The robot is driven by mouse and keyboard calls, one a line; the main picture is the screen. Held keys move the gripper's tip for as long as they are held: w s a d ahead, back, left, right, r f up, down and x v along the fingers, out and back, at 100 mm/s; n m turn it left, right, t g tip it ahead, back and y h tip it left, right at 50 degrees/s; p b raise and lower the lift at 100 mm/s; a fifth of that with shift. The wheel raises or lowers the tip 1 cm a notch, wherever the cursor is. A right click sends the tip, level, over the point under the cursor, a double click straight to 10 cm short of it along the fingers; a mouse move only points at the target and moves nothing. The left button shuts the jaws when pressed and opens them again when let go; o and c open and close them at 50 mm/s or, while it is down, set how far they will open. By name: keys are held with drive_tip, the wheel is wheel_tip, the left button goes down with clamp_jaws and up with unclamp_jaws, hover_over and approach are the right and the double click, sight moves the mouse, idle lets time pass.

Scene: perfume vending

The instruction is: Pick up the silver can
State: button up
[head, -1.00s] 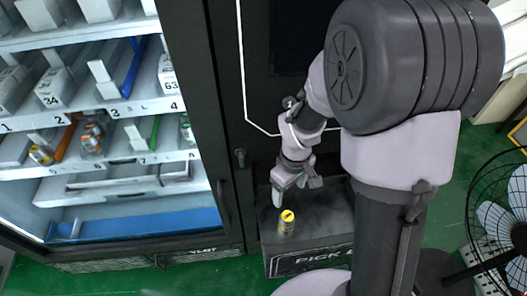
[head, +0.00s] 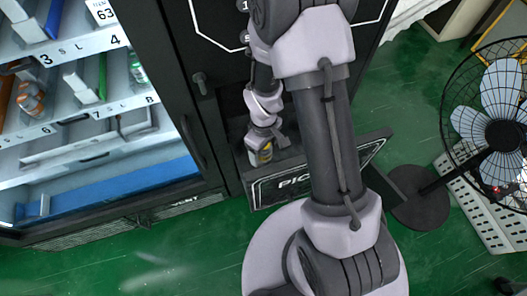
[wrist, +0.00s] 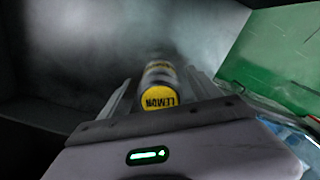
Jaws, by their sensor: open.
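A can (wrist: 159,98) with a yellow end marked LEMON and a silver-grey side is in the wrist view, lying between the two fingers of my gripper (wrist: 161,85). The fingers are open, with one on each side of the can; whether they touch it I cannot tell. In the head view the can (head: 266,155) is partly hidden by my gripper (head: 259,147), which is down at the pick-up bin (head: 295,183).
A vending cabinet (head: 205,85) with shelves of cans and boxes stands at left. The bin's walls rise close around my gripper. A fan (head: 500,135) stands at right, with green floor (head: 410,130) between.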

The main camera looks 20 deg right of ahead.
drive_tip(key=shift+r, duration=0.1)
clamp_jaws()
